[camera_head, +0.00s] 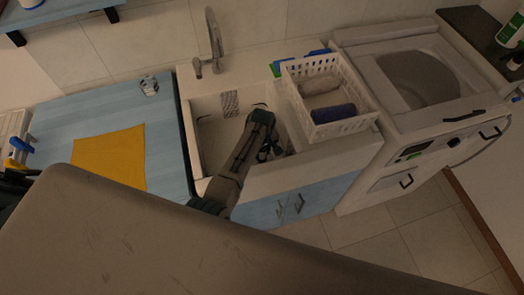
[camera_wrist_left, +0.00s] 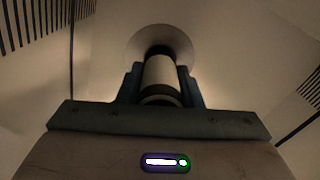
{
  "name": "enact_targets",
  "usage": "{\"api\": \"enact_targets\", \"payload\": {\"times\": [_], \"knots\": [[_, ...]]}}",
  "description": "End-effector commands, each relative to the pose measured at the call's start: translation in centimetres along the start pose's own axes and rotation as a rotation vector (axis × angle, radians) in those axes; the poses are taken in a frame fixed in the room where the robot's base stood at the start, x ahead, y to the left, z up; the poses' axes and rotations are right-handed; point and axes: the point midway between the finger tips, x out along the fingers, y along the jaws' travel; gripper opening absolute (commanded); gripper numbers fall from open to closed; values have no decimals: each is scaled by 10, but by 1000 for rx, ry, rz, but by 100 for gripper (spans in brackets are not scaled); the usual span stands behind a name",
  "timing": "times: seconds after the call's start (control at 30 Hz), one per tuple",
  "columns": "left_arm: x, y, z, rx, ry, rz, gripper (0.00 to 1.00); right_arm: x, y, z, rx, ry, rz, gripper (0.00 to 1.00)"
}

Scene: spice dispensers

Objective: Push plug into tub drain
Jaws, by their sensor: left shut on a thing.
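The white tub (camera_head: 212,140) is the sink basin below the tap. My left gripper (camera_head: 268,153) is down inside it, near its right side. In the left wrist view, my left gripper (camera_wrist_left: 160,82) is shut on the plug (camera_wrist_left: 158,72), a pale cylinder with dark bands. The plug's far end is in front of the round, pale drain (camera_wrist_left: 133,42), and its dark tip covers the drain's middle. I cannot tell whether the plug touches the drain or sits in it. In the head view the plug and drain cannot be made out. My right gripper is not in view.
A tap (camera_head: 214,45) stands behind the tub. A white basket (camera_head: 350,90) with rolled cloths is right of it, beside a washing machine (camera_head: 420,80). Left is a blue counter (camera_head: 60,120) with a yellow cloth (camera_head: 110,155) and a glass (camera_head: 149,86).

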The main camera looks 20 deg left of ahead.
Motion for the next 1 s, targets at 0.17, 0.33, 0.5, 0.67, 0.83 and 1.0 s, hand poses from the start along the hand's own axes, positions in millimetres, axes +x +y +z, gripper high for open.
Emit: {"api": "enact_targets", "payload": {"times": [0.17,0.33,0.5,0.67,0.83,1.0], "knots": [[5,0,0,0,1,1,9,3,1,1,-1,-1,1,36],[5,0,0,0,1,1,38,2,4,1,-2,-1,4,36],[5,0,0,0,0,1,57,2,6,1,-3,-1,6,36],[5,0,0,0,0,0,57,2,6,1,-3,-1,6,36],[-1,0,0,0,0,1,57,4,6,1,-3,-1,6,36],[-25,1,0,0,2,4,57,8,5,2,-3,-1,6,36]]}}
